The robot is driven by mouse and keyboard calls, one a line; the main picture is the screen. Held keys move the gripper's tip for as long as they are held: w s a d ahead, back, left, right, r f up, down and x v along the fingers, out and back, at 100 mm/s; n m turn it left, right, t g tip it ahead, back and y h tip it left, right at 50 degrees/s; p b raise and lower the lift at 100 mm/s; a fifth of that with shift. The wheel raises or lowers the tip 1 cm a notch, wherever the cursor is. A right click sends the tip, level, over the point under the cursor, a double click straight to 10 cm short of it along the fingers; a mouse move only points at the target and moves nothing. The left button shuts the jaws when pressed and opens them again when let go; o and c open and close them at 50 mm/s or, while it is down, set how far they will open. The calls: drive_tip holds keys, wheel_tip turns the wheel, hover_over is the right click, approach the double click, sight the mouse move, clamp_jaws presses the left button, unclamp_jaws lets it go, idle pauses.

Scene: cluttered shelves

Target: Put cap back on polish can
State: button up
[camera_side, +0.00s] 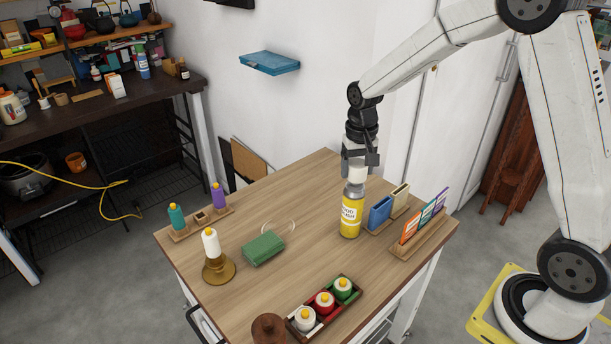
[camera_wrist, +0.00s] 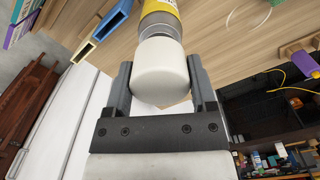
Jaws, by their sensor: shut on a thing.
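The yellow polish can (camera_side: 351,213) stands upright on the wooden table, with a grey top rim and a white label. My gripper (camera_side: 361,160) is directly above it, pointing down. The gripper is shut on the white cap (camera_wrist: 160,72), which sits between its two fingers. The cap also shows just over the can's top in the side view (camera_side: 356,174). In the wrist view, the can (camera_wrist: 160,8) lies just beyond the cap, lined up with it. I cannot tell whether the cap is seated or only touching the rim.
Close right of the can are a rack with blue and tan pieces (camera_side: 380,211) and a rack of coloured cards (camera_side: 411,229). The table's back is clear.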

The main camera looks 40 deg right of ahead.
drive_tip(key=shift+f, duration=1.25)
idle(1.2)
drive_tip(key=o, duration=1.1)
drive_tip(key=shift+o, duration=0.2)
drive_tip(key=shift+r, duration=0.1)
drive_tip(key=shift+r, duration=3.85)
drive_tip(key=shift+s, duration=0.1)
drive_tip(key=s+a+f+n+t, duration=0.1)
drive_tip(key=s+a+f+n, duration=0.2)
drive_tip(key=s, duration=0.4)
drive_tip(key=s+a+f+n+t, duration=0.1)
drive_tip(key=s+a+f+n, duration=0.2)
drive_tip(key=s, duration=0.4)
drive_tip(key=shift+s+a+t, duration=0.3)
drive_tip(key=shift+s+a, duration=0.05)
drive_tip(key=shift+a, duration=0.15)
